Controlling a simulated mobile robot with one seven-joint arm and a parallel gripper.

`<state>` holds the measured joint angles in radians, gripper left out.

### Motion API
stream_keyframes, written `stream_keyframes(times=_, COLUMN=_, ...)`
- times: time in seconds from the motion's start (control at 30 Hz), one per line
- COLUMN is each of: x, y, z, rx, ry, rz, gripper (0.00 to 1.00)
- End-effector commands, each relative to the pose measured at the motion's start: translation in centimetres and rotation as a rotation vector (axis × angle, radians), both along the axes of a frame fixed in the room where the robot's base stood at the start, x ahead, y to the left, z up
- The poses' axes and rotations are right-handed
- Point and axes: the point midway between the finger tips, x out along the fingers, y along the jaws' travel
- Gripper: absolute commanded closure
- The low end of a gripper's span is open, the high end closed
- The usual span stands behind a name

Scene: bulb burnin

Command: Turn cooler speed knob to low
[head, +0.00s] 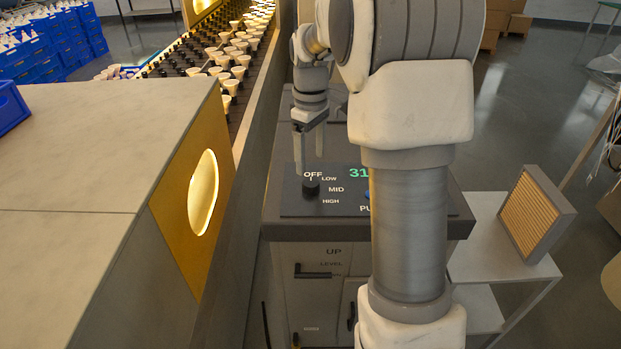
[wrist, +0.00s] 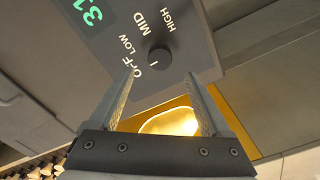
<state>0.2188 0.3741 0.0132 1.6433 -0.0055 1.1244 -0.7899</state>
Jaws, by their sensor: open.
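The cooler speed knob (head: 311,188) is a small black round dial on the dark panel on top of the cooler. OFF, LOW, MID and HIGH are printed around it. A short white mark at the knob lies on the OFF side. The knob also shows in the wrist view (wrist: 160,61), just beyond my fingertips and between their lines. My gripper (head: 311,165) points down, open and empty, above and behind the knob in the head view. Its two fingers are spread in the wrist view (wrist: 160,80). I see no contact with the knob.
The panel (head: 292,205) also has a green display reading, partly hidden by my arm. A conveyor with white cone-shaped items (head: 236,62) runs along the left, beside a gold plate (head: 170,215) with a lit oval opening. A side table (head: 515,262) holds a framed filter (head: 533,215) at right.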

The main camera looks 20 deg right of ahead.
Motion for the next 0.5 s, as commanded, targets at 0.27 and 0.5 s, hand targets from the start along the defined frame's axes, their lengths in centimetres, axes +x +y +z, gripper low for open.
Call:
stream_keyframes(times=0.27, x=-0.1, y=0.0, z=-5.2, rx=0.001, ry=0.003, rz=0.0, gripper=0.19)
stream_keyframes(times=0.5, x=0.0, y=0.0, z=-6.9, rx=0.0, ry=0.0, rz=0.0, gripper=0.19)
